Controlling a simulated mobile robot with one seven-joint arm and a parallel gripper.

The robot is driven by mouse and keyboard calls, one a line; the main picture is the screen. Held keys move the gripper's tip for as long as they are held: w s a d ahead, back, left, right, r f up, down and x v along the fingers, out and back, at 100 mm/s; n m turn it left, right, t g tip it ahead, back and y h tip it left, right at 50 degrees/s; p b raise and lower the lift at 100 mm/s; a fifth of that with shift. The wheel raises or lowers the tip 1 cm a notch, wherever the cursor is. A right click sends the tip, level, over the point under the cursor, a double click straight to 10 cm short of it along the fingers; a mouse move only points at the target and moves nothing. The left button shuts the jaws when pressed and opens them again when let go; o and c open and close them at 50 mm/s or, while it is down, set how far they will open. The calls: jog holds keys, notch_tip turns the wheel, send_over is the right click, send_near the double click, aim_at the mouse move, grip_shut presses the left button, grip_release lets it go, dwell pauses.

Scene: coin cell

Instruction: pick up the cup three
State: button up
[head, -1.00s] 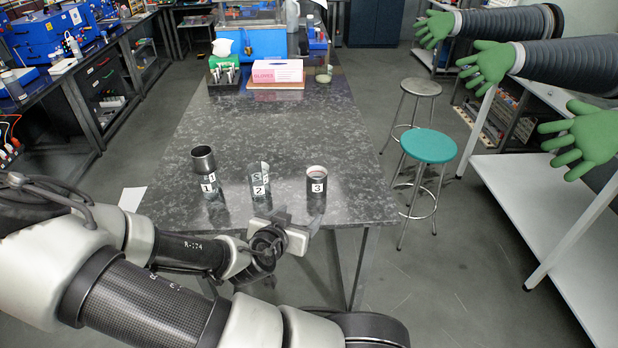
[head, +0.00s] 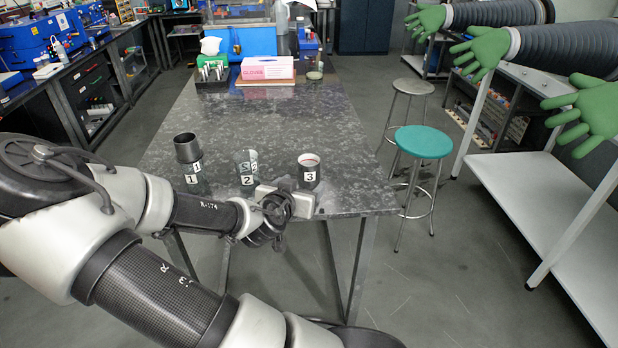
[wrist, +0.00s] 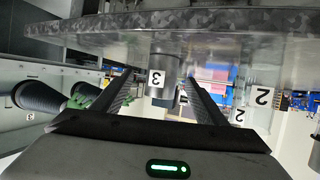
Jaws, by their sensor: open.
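Cup three (head: 309,169) is a dark grey cup with a white "3" label. It stands upright near the front right of the stone-patterned table (head: 345,200). My gripper (head: 306,197) is just in front of it, at the table's front edge. In the wrist view, which looks upside down, cup three (wrist: 165,64) shows between the two dark fingers of my open gripper (wrist: 161,80), seemingly beyond the tips. I see no contact. In the head view the fingers are hard to make out.
Clear glass cup two (head: 246,168) stands left of cup three. Further left is cup one (head: 193,177), clear, with a dark cup (head: 187,148) stacked on it. A glove box (head: 267,68) sits at the back. A green stool (head: 424,143) stands on the right. The table's middle is clear.

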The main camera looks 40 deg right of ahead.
aim_at(306, 177)
jog(key=x, duration=0.8)
jog(key=shift+w+b, duration=0.3)
jog(key=shift+w, duration=0.1)
jog(key=c, duration=1.3)
jog(key=shift+c, duration=0.3)
jog(key=shift+r, duration=0.15)
